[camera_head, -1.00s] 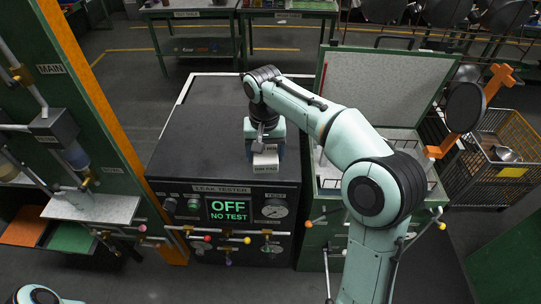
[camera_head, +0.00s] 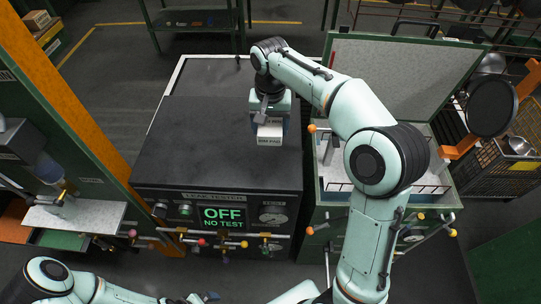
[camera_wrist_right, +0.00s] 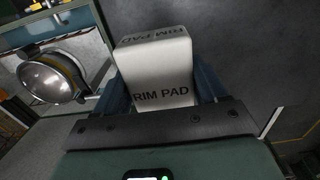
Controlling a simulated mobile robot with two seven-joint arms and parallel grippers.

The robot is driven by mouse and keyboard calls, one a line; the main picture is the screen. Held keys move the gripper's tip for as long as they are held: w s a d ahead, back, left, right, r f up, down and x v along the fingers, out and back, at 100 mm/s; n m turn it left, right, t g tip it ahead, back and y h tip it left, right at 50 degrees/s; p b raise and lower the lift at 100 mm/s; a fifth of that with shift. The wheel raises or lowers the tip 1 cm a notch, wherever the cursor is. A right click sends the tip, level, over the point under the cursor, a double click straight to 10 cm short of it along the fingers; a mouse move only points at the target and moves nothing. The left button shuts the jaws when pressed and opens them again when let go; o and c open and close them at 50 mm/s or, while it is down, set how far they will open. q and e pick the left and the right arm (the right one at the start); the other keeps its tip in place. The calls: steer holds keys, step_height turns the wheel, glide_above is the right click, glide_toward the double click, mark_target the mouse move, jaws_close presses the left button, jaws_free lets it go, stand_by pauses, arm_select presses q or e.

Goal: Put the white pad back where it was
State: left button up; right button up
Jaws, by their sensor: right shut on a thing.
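The white pad (camera_head: 270,133) is a block lettered "RIM PAD". My right gripper (camera_head: 268,122) is shut on it, over the right part of the black top of the leak tester (camera_head: 190,135). In the right wrist view the pad (camera_wrist_right: 158,75) sits between the two blue fingers of my right gripper (camera_wrist_right: 160,95). Whether the pad touches the black top is hard to tell. My left arm shows at the bottom left of the head view, but its gripper cannot be made out clearly.
The tester's front panel (camera_head: 222,214) reads "OFF NO TEST". Right of it stands an open green case (camera_head: 395,80) with a raised lid. A dark pan (camera_head: 491,106) hangs on an orange holder at the right. The left part of the black top is clear.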

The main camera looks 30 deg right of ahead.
glide_above(271, 163)
step_height(271, 163, down, 8)
steer(key=shift+s+r+b, duration=0.1)
steer(key=shift+r+b, duration=0.1)
steer(key=shift+b, duration=0.25)
steer(key=shift+f, duration=0.2)
arm_select(q)
steer(key=shift+s+f+b, duration=0.3)
steer(key=shift+s+f, duration=1)
steer(key=shift+s, duration=0.1)
arm_select(e)
steer(key=shift+f, duration=2.8)
steer(key=shift+f, duration=0.1)
steer(key=o, duration=1)
steer(key=shift+f, duration=0.1)
arm_select(q)
steer(key=shift+f, duration=0.1)
arm_select(e)
step_height(271, 163, up, 12)
steer(key=shift+r+p, duration=0.2)
steer(key=shift+p, duration=0.6)
arm_select(q)
steer(key=shift+w+r, duration=1.15)
steer(key=shift+r, duration=0.05)
